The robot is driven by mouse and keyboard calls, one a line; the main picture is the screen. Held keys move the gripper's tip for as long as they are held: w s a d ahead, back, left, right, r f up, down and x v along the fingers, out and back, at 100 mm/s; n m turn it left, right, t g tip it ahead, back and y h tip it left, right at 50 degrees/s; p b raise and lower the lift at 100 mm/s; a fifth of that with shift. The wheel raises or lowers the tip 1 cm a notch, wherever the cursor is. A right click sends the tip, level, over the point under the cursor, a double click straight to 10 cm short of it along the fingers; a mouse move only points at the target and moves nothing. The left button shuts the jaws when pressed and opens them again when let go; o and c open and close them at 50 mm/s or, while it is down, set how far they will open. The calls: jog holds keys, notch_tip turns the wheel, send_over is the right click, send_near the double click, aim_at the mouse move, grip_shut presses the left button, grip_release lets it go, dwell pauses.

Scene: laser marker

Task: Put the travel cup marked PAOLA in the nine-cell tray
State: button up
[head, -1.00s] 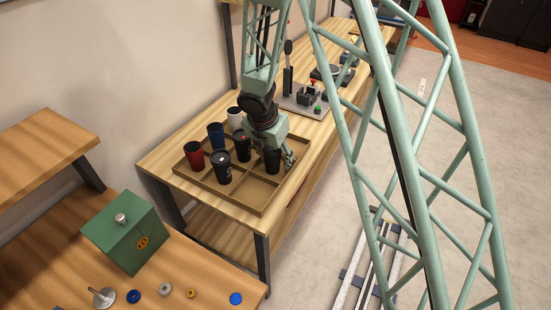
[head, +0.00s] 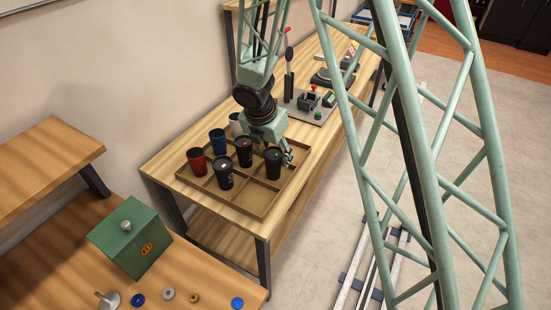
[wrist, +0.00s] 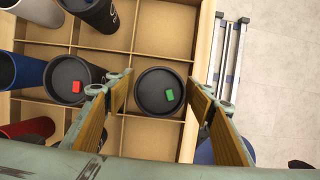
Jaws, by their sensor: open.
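The nine-cell tray (head: 262,209) is a shallow wooden tray on the bench, and its bare cells also show in the wrist view (wrist: 165,28). A black cup with a green tab on its lid (wrist: 160,92) stands upright in a cell on the tray's right side; it also shows in the head view (head: 273,165). My gripper (head: 289,156) is open just above this cup. In the wrist view its fingers (wrist: 162,82) are on either side of the lid, apart from it. I cannot read the name PAOLA on any cup.
Neighbouring tray cups are black with a red tab (head: 244,153), black with lettering (head: 223,175), blue (head: 217,141), red (head: 197,162) and white (head: 235,122). A fixture (head: 309,101) stands farther along the bench. A green box (head: 130,240) sits on the nearer table.

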jog(key=shift+p+v, duration=0.9)
jog(key=shift+v, duration=2.35)
jog(key=shift+d+r, duration=0.15)
jog(key=shift+r, duration=0.1)
jog(key=s+d+r+m, duration=0.8)
jog(key=r, duration=0.5)
jog(key=s+d+r+m, duration=0.7)
jog(key=s+d+r, duration=0.15)
jog(key=r, duration=0.35)
jog(key=s+d+r+m, duration=0.2)
jog(key=s+r+m, duration=0.2)
jog(key=s, duration=0.9)
jog(key=s+d+r+m+y, duration=0.1)
jog(key=s+r+m, duration=0.3)
jog(key=s+m, duration=0.7)
jog(key=s+d, duration=0.1)
jog(key=s, duration=0.1)
jog(key=shift+s+d+t+y, duration=0.25)
jog(key=shift+s+t+y, duration=0.05)
jog(key=shift+s+t, duration=0.1)
